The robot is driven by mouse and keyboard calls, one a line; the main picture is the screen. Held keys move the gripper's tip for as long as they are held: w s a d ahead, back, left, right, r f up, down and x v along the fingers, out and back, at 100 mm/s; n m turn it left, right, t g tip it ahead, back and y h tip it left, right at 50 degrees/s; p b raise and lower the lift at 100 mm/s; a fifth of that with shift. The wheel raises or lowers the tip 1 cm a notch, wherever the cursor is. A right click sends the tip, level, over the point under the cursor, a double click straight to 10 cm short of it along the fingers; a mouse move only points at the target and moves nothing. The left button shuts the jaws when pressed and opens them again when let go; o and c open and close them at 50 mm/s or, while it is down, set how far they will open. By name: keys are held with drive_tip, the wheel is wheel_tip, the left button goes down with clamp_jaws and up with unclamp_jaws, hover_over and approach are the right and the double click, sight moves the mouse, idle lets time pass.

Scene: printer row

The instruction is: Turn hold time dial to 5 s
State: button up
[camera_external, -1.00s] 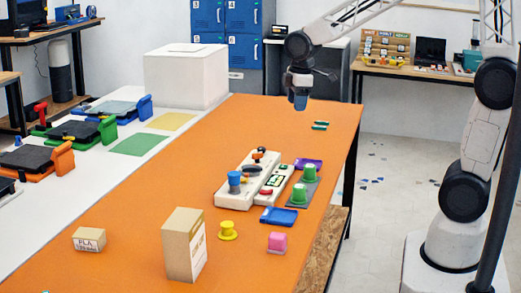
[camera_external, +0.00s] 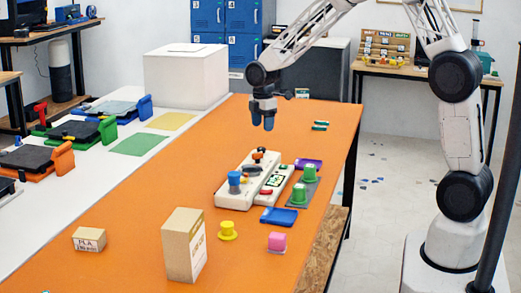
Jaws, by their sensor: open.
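A white control panel (camera_external: 225,200) lies on the orange table. It carries a blue-topped knob (camera_external: 235,178) at its near end, a dark round part (camera_external: 252,170) in the middle and a small orange-topped part (camera_external: 259,152) at its far end. I cannot tell which of these is the hold time dial, and its marks are too small to read. A second white unit with small displays and a red button (camera_external: 266,191) sits against its right side. My gripper (camera_external: 263,122) points down, open and empty, above the table just beyond the panel's far end.
Right of the panel are green knobs (camera_external: 299,194) on a grey plate, a purple tray (camera_external: 309,164) and a blue tray (camera_external: 279,216). Nearer stand a yellow knob (camera_external: 227,231), a pink block (camera_external: 277,241) and a cardboard box (camera_external: 184,246). The table's far left is clear.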

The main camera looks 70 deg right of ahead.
sight(261, 148)
drive_tip(key=shift+w+d+f, duration=0.5)
drive_tip(key=shift+d+f, duration=0.2)
drive_tip(key=shift+f, duration=0.05)
drive_tip(key=shift+f, duration=3.9)
drive_tip(key=shift+c, duration=0.4)
drive_tip(key=c, duration=0.8)
drive_tip(key=shift+c, duration=0.2)
